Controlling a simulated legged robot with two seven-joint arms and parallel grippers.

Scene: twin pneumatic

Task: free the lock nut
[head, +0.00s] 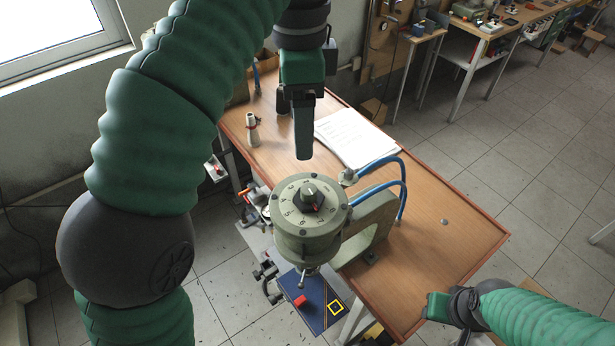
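The pneumatic press (312,230) has a grey-green round head with a numbered dial on top and a dark knob (309,198) at the dial's centre. I cannot single out the lock nut for certain; it is small or hidden around the knob. My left gripper (303,155) points down above the table, just behind the press head in the picture, apart from the knob. Its fingers are seen edge-on, so their opening is unclear. My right gripper (432,308) is low at the table's front right edge, away from the press, its fingers not clearly shown.
The wooden table (450,255) has a raised red-brown rim and free room at right, with a small grey disc (444,221). Blue hoses (404,190) arch behind the press. A blue plate (318,313) holds a red block (300,301).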

